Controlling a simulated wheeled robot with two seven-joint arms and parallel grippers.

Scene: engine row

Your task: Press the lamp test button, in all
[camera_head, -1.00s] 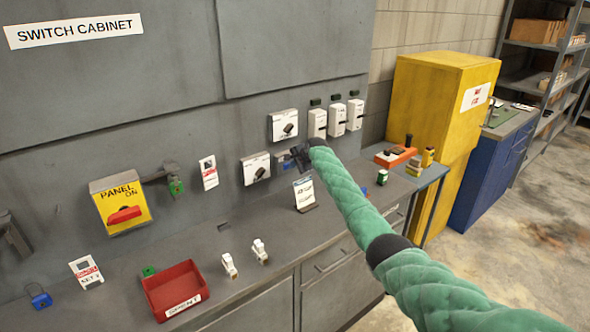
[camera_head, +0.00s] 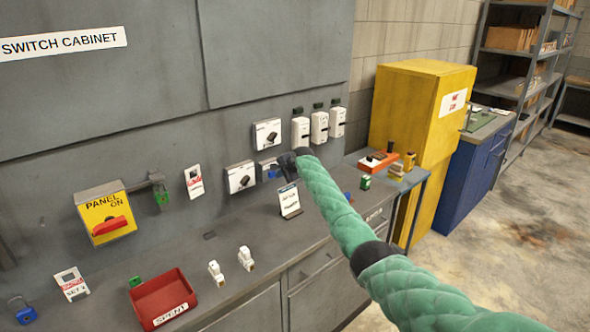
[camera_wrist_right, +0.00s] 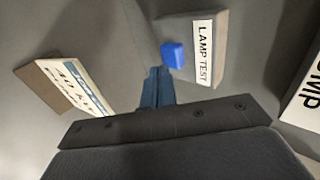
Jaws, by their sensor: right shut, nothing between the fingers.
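The lamp test box (camera_wrist_right: 205,50) is a grey box with a white "LAMP TEST" label on the wall panel. Its blue button (camera_wrist_right: 173,55) sticks out beside the label in the right wrist view. In the head view the box (camera_head: 266,168) is partly hidden by my right gripper (camera_head: 285,162). My right gripper is shut and empty, its fingertips (camera_wrist_right: 156,74) just short of the blue button in the picture. I cannot tell whether they touch it. My left gripper is not in view.
A card stand (camera_head: 290,201) stands on the bench just below my right gripper. White-fronted boxes (camera_head: 240,177) and (camera_head: 267,133) flank the lamp test box. A yellow "PANEL ON" switch (camera_head: 105,215) and red tray (camera_head: 160,297) are to the left.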

